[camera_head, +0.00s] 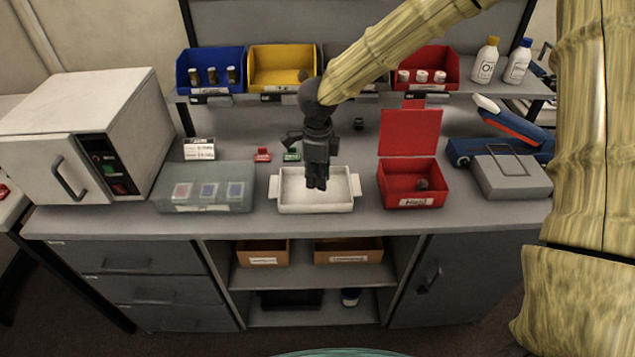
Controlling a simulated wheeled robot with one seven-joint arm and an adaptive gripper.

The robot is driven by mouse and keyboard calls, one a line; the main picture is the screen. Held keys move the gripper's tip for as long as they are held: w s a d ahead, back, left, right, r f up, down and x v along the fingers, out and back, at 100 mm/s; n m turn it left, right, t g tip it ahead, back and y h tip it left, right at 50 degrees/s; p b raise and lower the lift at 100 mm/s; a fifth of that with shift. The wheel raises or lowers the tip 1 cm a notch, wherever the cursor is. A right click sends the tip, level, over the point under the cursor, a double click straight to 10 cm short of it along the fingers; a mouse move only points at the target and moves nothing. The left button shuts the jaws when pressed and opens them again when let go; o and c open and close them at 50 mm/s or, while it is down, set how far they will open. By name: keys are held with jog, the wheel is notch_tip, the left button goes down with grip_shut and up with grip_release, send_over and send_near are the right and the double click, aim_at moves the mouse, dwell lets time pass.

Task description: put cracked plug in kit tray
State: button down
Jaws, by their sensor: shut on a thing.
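A white tray (287,203) with side handles, which I take as the kit tray, stands on the middle of the bench. My gripper (317,184) points straight down over it, near its centre. The fingers are close together and shut on a small dark thing. I take this as the cracked plug, but the fingers mostly hide it and no crack shows. I cannot tell whether it touches the tray floor. No other thing shows inside the tray.
Right of the tray, an open red box (398,188) holds a grey piece. A translucent case (175,203) stands left. Small red (262,155) and green (291,157) items lie behind. Above is a shelf with blue (211,60), yellow (270,84) and red (440,60) bins.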

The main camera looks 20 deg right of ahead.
aim_at(317, 176)
jog(key=shift+w+f, duration=0.2)
jog(key=shift+w, duration=0.05)
jog(key=shift+f+p, duration=0.4)
jog(key=shift+f, duration=1.2)
jog(key=c, duration=1.2)
grip_release()
jog(key=shift+f, duration=0.1)
notch_tip(317, 176, up, 12)
jog(key=shift+r+b, duration=0.15)
jog(key=shift+b, duration=0.45)
